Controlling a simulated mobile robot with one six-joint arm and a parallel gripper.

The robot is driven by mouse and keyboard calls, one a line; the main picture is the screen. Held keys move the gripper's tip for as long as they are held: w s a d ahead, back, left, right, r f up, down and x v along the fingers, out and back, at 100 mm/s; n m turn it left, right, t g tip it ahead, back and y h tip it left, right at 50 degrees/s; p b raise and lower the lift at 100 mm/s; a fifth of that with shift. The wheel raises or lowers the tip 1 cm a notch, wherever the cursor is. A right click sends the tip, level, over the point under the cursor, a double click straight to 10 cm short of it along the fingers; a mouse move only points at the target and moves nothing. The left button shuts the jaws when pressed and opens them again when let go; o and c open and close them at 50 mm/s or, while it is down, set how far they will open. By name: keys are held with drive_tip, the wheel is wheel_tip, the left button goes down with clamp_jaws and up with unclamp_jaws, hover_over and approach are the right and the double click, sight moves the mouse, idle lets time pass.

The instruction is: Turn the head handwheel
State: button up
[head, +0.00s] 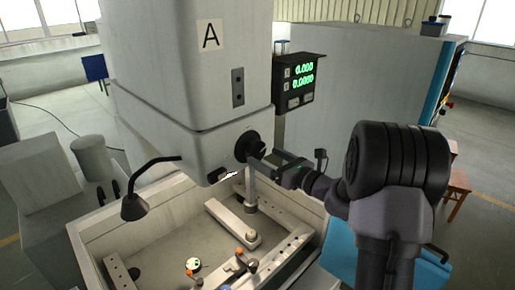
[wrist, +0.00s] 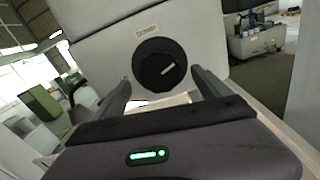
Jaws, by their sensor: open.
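The head handwheel (wrist: 158,66) is a round black knob with a white pointer line, on the pale front of the machine head below a small label. In the wrist view the line points to the upper right. In the head view the handwheel (head: 246,144) shows dark on the lower head. My gripper (wrist: 160,78) is open, with one finger on each side of the knob's lower part in the picture. My gripper (head: 268,160) is close in front of the knob in the head view. I cannot tell whether the fingers touch it.
A readout box (head: 299,82) with green digits hangs right of the head. A black lamp (head: 136,205) stands at the left. Below is an open work tank (head: 92,262) with clamping bars (head: 228,221) and small parts. A vertical rod stands just below the handwheel.

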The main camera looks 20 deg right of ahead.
sight(259, 154)
drive_tip(key=x, duration=0.4)
drive_tip(key=shift+w+a+p, duration=0.1)
drive_tip(key=shift+w+p, duration=0.05)
drive_tip(key=shift+p, duration=0.2)
drive_tip(key=shift+c, duration=0.2)
drive_tip(key=c, duration=1.4)
drive_tip(key=shift+o, duration=0.2)
drive_tip(key=shift+f+b, duration=0.1)
drive_tip(key=shift+b, duration=0.4)
